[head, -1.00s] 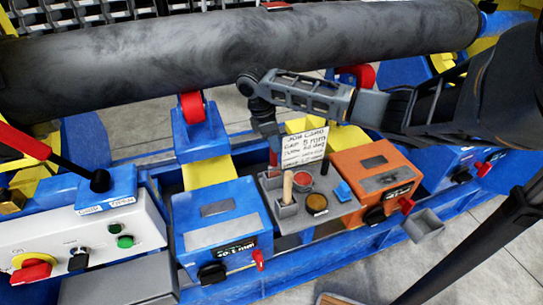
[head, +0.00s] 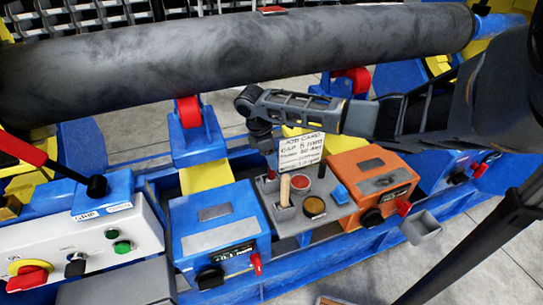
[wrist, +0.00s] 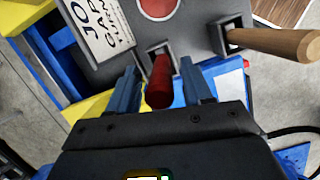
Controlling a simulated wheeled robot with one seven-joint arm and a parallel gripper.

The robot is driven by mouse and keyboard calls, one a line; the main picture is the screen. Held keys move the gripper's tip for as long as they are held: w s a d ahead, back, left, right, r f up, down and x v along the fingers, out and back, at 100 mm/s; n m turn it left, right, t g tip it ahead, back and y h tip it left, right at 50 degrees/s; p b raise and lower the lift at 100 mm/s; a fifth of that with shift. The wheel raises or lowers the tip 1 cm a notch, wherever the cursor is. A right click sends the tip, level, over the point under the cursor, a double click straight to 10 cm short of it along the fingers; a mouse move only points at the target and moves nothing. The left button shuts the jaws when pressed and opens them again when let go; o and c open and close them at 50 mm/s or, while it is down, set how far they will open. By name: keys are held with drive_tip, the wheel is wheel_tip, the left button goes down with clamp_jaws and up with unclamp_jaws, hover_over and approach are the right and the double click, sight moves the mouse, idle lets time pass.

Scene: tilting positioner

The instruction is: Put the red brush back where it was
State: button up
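The red brush (wrist: 158,82) shows in the wrist view as a red handle between my fingers, at a square grey holder (wrist: 162,50). How deep it sits in the holder is hard to tell. My gripper (wrist: 160,92) is open around the handle, with a gap showing between it and the fingers. In the head view my gripper (head: 268,155) points down over the back left of the grey tray (head: 304,226), and the red brush (head: 271,175) shows as a small red spot below it.
A wooden handle (head: 284,190) stands in another square holder beside it. A red pot (head: 300,183), a dark amber pot (head: 314,206) and a blue block (head: 340,193) share the tray. The job card (head: 301,152) stands just behind. Blue (head: 215,225) and orange (head: 375,180) boxes flank the tray.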

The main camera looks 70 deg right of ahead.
drive_tip(key=b+v, duration=0.1)
drive_tip(key=v, duration=1.1)
idle(0.6)
